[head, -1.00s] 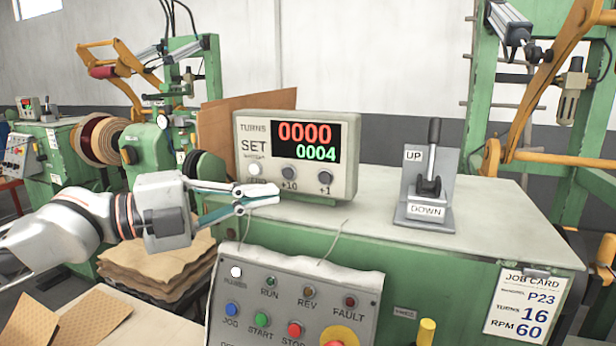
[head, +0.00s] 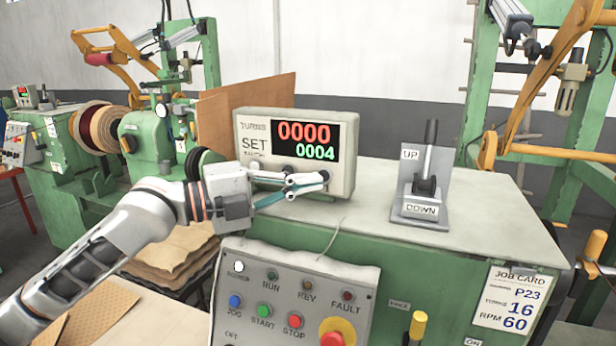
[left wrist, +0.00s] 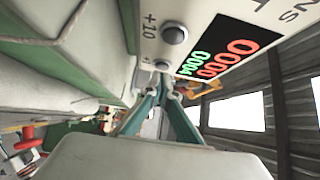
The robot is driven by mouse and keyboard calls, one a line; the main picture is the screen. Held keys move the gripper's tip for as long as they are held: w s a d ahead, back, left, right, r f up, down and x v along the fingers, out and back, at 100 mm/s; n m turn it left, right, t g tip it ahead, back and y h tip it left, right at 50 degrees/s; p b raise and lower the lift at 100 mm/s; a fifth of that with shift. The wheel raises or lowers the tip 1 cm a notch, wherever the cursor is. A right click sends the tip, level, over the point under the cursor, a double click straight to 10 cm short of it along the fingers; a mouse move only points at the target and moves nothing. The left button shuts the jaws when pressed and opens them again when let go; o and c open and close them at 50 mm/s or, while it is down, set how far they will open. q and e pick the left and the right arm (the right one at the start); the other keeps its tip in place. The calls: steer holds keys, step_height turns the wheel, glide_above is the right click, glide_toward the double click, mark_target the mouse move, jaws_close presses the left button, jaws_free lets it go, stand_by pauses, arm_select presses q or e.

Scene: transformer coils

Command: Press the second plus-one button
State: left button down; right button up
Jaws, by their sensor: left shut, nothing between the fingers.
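The counter box (head: 244,135) stands on the green machine's top, its display (head: 306,141) showing red 0000 above green 0004. My left gripper (head: 322,181) is shut and empty, its tips in front of the box's lower right front and covering the +1 button there. In the left wrist view the +1 button (left wrist: 162,66) shows just beyond the fingertips (left wrist: 165,92), beside the +10 button (left wrist: 174,33). I cannot tell whether the tips touch the button. I see only one +1 button. My right gripper is not in view.
A lever (head: 428,160) marked UP and DOWN stands right of the box. A sloping control panel (head: 260,263) with lamps, buttons and a red stop knob (head: 335,333) lies below. The green machine's top (head: 370,205) is clear between box and lever.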

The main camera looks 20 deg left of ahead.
arm_select(q)
steer(key=shift+w, duration=0.35)
steer(key=shift+w+r, duration=0.1)
steer(key=shift+w, duration=0.45)
steer(key=shift+w+a, duration=0.15)
steer(key=shift+w, duration=0.05)
steer(key=shift+r, duration=0.1)
